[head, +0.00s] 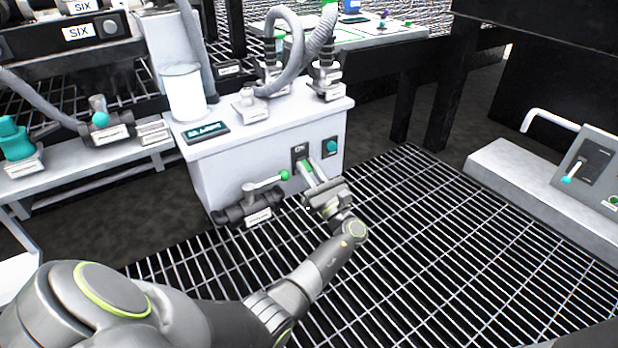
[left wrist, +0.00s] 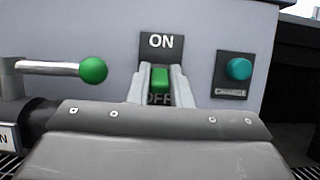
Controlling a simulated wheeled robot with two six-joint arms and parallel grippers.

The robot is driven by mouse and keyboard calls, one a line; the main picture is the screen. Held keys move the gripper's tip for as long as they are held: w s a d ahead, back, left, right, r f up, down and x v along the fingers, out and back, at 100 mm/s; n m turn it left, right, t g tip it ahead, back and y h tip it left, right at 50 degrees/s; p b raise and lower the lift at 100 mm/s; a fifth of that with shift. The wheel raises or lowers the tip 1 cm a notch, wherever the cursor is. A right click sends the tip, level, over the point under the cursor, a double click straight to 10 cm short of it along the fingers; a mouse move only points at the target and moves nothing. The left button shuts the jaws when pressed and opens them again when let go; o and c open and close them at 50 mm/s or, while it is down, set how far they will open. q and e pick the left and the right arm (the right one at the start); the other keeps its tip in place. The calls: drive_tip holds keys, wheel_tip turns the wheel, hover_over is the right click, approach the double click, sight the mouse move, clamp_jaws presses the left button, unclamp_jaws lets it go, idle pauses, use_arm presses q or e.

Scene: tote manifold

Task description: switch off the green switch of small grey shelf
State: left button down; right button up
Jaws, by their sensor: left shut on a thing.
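The small grey shelf (head: 222,172) is a pale box-like unit standing on the grating, in the middle of the head view. Its green switch (left wrist: 161,80) sits on a dark plate marked ON above and OFF below, in the left wrist view. My left gripper (left wrist: 161,88) is shut on the green switch, one finger on each side. In the head view the left gripper (head: 309,174) reaches the shelf's front face and hides most of the switch. The OFF lettering is partly covered, and I cannot tell which position the switch is in. My right gripper is not in view.
A valve with a green-knobbed lever (head: 265,184) is left of the switch. A teal button (head: 331,146) is to its right. Open grating (head: 440,240) lies to the right, before a grey switch unit (head: 590,165).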

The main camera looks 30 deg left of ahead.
use_arm(q)
drive_tip(key=shift+f+y+b, duration=0.25)
drive_tip(key=shift+y+b, duration=0.05)
drive_tip(key=shift+b, duration=0.1)
drive_tip(key=shift+r, duration=0.1)
drive_tip(key=c, duration=1.3)
unclamp_jaws()
